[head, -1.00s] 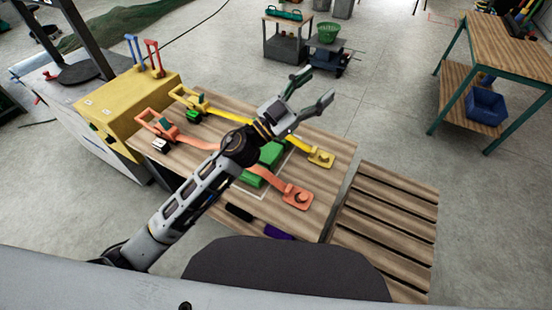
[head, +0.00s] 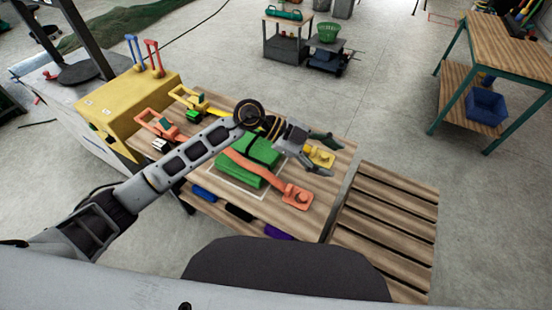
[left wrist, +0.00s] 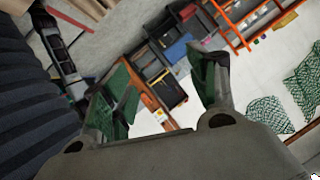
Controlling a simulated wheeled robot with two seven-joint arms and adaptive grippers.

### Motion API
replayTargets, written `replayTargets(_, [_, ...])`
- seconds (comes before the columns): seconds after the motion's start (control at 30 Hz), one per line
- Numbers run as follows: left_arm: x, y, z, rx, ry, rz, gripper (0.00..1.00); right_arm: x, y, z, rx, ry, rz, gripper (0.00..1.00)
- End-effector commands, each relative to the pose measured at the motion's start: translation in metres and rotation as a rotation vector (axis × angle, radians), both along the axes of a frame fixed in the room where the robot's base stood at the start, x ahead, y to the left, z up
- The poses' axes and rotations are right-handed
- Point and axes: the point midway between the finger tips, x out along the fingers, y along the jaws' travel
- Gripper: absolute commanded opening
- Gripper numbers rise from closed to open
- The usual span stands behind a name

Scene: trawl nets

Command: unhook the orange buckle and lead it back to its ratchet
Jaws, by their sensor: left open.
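The orange buckle (head: 297,196) is at the right end of the orange strap (head: 255,170), near the table's right edge. A raised knob shows on it; I cannot tell how it is hooked. The strap crosses the green bundle (head: 238,180). The orange ratchet (head: 157,127) sits at the table's left end. My left gripper (head: 327,156) is open, over the yellow buckle (head: 321,157) in the picture and above and right of the orange buckle, apart from it. Its open fingers (left wrist: 165,95) show empty in the left wrist view, with no buckle between them. My right gripper is not in view.
A yellow ratchet (head: 192,102) sits behind the orange one, near a yellow box (head: 125,100) with blue and red levers. Blue, black and purple items lie along the table's front edge. A slatted wooden platform (head: 385,225) adjoins the table's right side.

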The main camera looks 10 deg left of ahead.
Motion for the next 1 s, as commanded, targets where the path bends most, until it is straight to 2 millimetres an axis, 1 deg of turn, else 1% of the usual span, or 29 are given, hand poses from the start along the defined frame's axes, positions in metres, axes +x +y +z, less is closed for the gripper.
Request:
replayTargets(0.1, [0.006, 0.020, -0.023, 0.162, 0.016, -0.011, 0.59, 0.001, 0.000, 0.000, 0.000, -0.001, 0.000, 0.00])
replayTargets(0.17, [0.009, 0.032, -0.034, 0.246, 0.027, -0.009, 0.59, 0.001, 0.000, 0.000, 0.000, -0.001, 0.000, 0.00])
replayTargets(0.3, [0.019, 0.066, -0.056, 0.446, 0.054, 0.013, 0.59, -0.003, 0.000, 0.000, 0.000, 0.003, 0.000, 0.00])
replayTargets(0.5, [0.035, 0.113, -0.075, 0.684, 0.087, 0.074, 0.59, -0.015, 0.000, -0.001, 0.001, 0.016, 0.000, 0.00])
replayTargets(0.6, [0.039, 0.127, -0.078, 0.753, 0.097, 0.099, 0.59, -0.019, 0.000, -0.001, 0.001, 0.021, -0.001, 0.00])
replayTargets(0.73, [0.042, 0.136, -0.080, 0.791, 0.103, 0.114, 0.59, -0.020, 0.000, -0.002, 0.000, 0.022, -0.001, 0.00])
replayTargets(1.0, [0.042, 0.136, -0.080, 0.793, 0.104, 0.114, 0.59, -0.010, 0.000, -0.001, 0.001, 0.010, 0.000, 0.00])
